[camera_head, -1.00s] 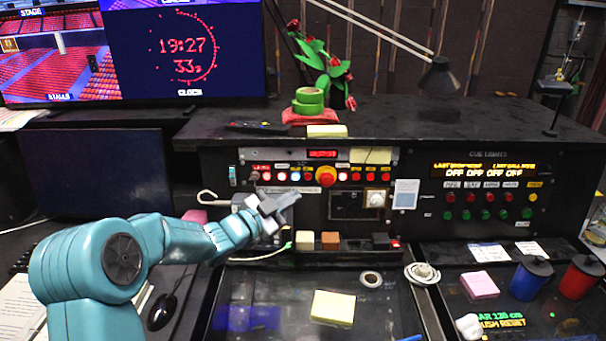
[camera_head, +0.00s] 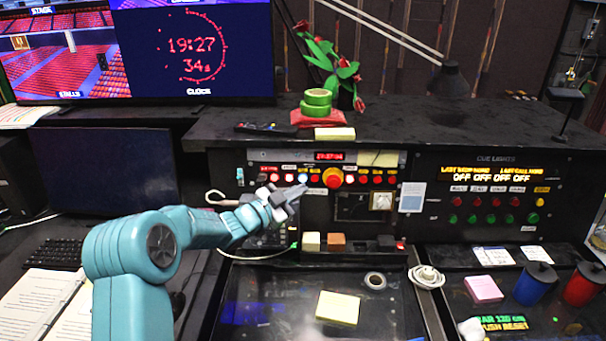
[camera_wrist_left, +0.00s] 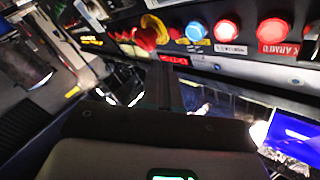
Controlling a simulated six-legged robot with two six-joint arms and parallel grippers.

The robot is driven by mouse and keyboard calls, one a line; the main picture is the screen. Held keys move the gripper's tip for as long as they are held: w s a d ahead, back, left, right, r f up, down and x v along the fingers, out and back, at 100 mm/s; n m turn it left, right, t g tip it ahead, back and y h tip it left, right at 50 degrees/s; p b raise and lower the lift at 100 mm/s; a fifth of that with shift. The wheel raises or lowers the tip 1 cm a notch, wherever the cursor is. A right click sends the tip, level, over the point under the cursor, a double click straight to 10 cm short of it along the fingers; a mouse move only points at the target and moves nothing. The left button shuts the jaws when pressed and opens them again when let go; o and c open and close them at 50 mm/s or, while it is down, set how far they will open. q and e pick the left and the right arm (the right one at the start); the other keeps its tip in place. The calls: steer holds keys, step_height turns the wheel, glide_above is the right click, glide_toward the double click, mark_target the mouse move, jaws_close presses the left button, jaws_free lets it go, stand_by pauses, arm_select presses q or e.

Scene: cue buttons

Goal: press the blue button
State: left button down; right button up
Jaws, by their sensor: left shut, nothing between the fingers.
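The blue button (camera_head: 302,178) glows pale blue in the row of lit buttons on the console's upright panel, left of the big red knob. In the left wrist view, the blue button (camera_wrist_left: 195,31) shows clearly near the top, between the red-and-yellow knob (camera_wrist_left: 150,32) and a red button (camera_wrist_left: 226,31). My left gripper (camera_head: 303,189) is shut and empty, its tips in front of the panel just below the button row. In the left wrist view its dark fingers (camera_wrist_left: 170,75) point up, below the blue button, apparently apart from it. My right gripper is not in view.
The big red knob (camera_head: 333,178) and other lit buttons crowd the row closely. Small blocks (camera_head: 336,239) sit on the ledge below. A cue lights panel (camera_head: 497,195) stands to the right. A yellow note (camera_head: 338,308) lies on the dark desk surface.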

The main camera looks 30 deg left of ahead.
mark_target(303, 178)
arm_select(q)
steer(key=w, duration=0.1)
steer(key=w+a, duration=0.1)
steer(key=w, duration=0.1)
steer(key=shift+w+a+f, duration=0.1)
steer(key=shift+a+f, duration=0.2)
steer(key=shift+a, duration=0.1)
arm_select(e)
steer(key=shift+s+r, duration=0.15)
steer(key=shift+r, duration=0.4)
arm_select(q)
steer(key=shift+r, duration=0.1)
steer(key=shift+w+a, duration=0.15)
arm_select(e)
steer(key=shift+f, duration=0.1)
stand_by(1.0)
arm_select(q)
steer(key=shift+w+a, duration=0.1)
steer(key=shift+w, duration=0.1)
